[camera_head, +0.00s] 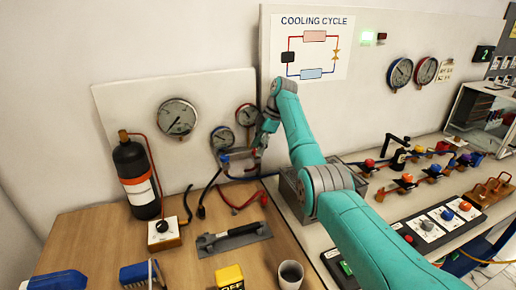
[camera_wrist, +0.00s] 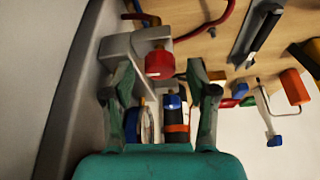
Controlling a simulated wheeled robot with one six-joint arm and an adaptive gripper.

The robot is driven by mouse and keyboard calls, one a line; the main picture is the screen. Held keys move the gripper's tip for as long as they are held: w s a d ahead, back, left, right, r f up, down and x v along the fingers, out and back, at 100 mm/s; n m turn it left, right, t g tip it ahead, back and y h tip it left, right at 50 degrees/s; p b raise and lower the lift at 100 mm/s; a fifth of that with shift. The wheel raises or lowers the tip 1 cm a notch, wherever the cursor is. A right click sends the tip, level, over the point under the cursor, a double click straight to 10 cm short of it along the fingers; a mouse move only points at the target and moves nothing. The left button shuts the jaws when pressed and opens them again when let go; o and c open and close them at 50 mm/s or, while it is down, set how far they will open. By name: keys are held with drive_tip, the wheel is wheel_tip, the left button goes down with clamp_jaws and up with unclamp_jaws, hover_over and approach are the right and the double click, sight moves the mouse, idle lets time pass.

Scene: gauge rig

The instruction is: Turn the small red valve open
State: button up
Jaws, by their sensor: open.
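A small red valve knob (camera_wrist: 159,64) shows in the wrist view, on a grey block (camera_wrist: 120,48). It appears between and just beyond the two fingertips of my gripper (camera_wrist: 161,72). The fingers are spread with a gap on both sides of the knob, and I see no clear contact. In the head view my gripper (camera_head: 262,138) is at the small gauges on the wall panel and hides much of the valve there. A blue-capped part (camera_wrist: 172,102) with an orange band sits between the fingers, nearer my palm.
Gauges (camera_head: 222,138) and hoses (camera_head: 247,197) crowd the space around my gripper. A black cylinder (camera_head: 136,175) stands at left. A grey tool (camera_head: 232,238) lies on the wooden bench. A row of coloured valves (camera_head: 407,180) is at right.

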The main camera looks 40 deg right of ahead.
drive_tip(key=v, duration=1.1)
drive_tip(key=shift+d+r, duration=0.1)
drive_tip(key=shift+d, duration=0.05)
